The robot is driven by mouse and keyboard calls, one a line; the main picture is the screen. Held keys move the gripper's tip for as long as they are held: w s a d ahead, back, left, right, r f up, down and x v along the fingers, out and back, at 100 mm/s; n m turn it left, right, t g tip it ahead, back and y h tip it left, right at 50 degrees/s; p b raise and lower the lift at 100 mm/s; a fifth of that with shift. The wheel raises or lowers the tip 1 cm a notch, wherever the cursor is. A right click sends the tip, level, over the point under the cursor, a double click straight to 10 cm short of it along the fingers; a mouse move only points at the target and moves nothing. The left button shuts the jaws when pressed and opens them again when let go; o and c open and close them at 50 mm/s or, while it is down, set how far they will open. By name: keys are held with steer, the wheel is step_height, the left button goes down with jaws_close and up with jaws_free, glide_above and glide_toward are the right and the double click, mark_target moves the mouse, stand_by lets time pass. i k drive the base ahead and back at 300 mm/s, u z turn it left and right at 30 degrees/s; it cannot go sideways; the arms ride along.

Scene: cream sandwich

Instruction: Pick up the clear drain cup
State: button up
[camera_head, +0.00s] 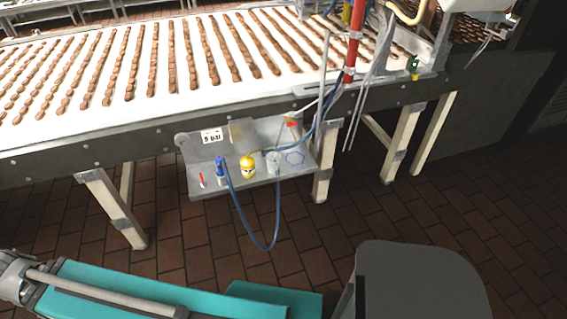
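A small pale, see-through-looking cup (273,161), which seems to be the clear drain cup, stands on a grey metal shelf (235,183) hung below the conveyor's side. It is small in the picture, and the blue hose passes close by it, so I cannot tell whether they touch. A yellow bottle-like item (248,167) stands to its left. My gripper is not in view.
A blue-topped item (220,167) and a small red-and-white item (202,181) stand on the shelf's left. A blue hose (266,247) loops below its front edge. Conveyor legs (112,208) flank the shelf. Brown tiled floor (200,240) in front is open.

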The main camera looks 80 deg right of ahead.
mark_target(272, 167)
steer(key=k, duration=2.15)
steer(key=z, duration=1.45)
steer(key=i, duration=0.85)
steer(key=z, duration=0.1)
